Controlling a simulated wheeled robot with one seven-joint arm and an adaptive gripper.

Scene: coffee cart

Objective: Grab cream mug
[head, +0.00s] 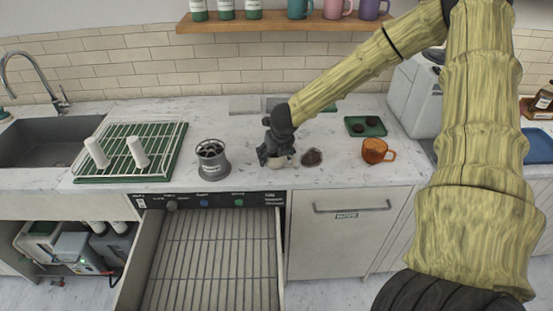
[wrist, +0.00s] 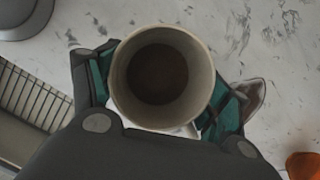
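The cream mug (wrist: 201,60) fills the middle of the wrist view, its round opening facing the camera and its inside looking brownish and shaded. In the head view the cream mug (head: 280,161) shows only in part, low at my gripper on the counter. My gripper (head: 272,155) is at the mug, and in the wrist view my gripper (wrist: 160,95) has one teal-padded finger on each side of it. The pads run in beneath the mug's rim, so I cannot tell whether they press on its wall.
A small dark brown item (head: 312,157) lies just right of the mug. An orange mug (head: 375,151) and a green tray (head: 365,126) are farther right. A grey metal canister (head: 212,159) stands to the left. An open drawer with a rack (head: 213,260) juts out below the counter.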

